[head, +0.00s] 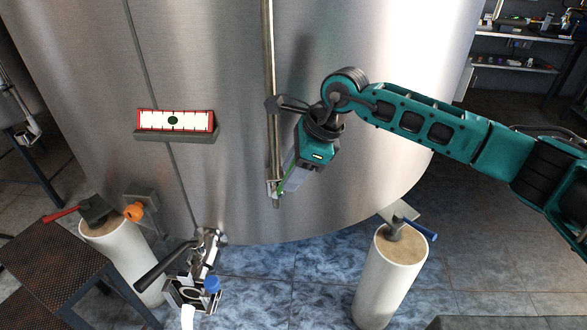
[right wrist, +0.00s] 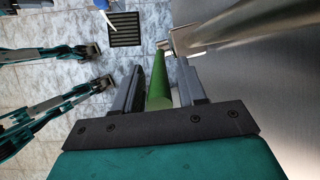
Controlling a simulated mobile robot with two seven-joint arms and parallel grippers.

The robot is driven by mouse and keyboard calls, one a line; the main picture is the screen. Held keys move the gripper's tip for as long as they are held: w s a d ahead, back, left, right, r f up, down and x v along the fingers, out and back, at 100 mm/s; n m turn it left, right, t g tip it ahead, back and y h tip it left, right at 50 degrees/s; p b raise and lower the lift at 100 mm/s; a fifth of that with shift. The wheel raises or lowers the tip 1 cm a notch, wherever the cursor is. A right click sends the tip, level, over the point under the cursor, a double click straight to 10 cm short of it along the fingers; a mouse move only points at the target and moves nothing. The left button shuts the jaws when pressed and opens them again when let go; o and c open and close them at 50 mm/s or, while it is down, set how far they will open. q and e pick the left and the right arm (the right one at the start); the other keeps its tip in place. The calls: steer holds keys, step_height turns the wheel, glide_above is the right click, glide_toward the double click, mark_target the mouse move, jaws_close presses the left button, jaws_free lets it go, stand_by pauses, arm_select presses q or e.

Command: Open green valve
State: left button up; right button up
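The green valve handle (head: 284,185) is a narrow green bar at the lower end of a vertical metal pipe on the steel tank. In the head view it is mostly hidden by my right gripper (head: 281,187), which reaches down to it from the upper right. In the right wrist view the green handle (right wrist: 159,84) lies lengthwise between the two fingers of my right gripper (right wrist: 161,85). The fingers stand apart, with a narrow gap visible on each side of the handle. My left gripper is not in view.
The tank wall (head: 360,190) is close beside my right gripper. A metal outlet fitting (head: 205,250) with a black lever is low down. Hammer-like tools lie on two white pedestals (head: 120,250) (head: 388,280). A perforated step (head: 50,250) stands at left.

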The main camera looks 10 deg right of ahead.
steer(key=shift+o, duration=0.6)
steer(key=shift+r, duration=0.1)
steer(key=v, duration=1.2)
steer(key=shift+d+r+b, duration=0.15)
steer(key=shift+r+b, duration=0.2)
steer(key=shift+s, duration=0.15)
